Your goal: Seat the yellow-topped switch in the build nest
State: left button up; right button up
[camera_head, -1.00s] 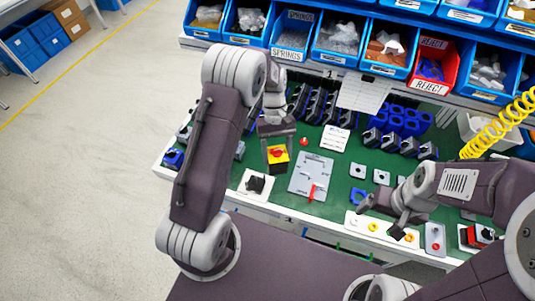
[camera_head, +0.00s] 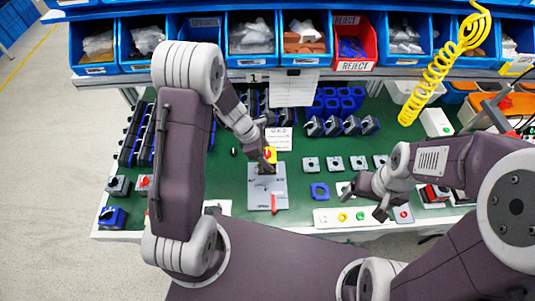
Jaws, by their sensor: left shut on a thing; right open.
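The yellow-topped switch (camera_head: 271,154) with a red knob is at the upper end of a grey plate (camera_head: 256,198), over or on it; I cannot tell whether it touches. The plate has a red lever (camera_head: 274,203) and looks like the build nest. My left gripper (camera_head: 265,163) is shut on the switch, and its fingers hide part of the switch's body. My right gripper (camera_head: 369,205) is open and empty, to the right of the plate above the front of the bench.
A blue square ring (camera_head: 319,191) and a white strip with coloured buttons (camera_head: 328,217) lie right of the plate. Several grey square plates (camera_head: 335,163) sit behind them. Dark switch bodies and blue parts (camera_head: 340,100) stand at the back. Blue bins (camera_head: 251,35) line the shelf.

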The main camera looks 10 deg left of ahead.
pick_arm(q)
jog(key=shift+w+f+b, duration=0.1)
jog(key=shift+f+b, duration=0.25)
jog(key=shift+f, duration=0.1)
notch_tip(320, 180, down, 4)
jog(key=b, duration=0.3)
jog(key=shift+b, duration=0.3)
jog(key=shift+f+b, duration=1.05)
jog(key=shift+f, duration=0.1)
jog(key=o, duration=1.7)
jog(key=shift+o, duration=0.2)
jog(key=p+v, duration=0.2)
jog(key=v, duration=0.6)
jog(key=shift+r, duration=0.15)
jog(key=shift+a+r, duration=0.2)
jog(key=shift+r, duration=0.15)
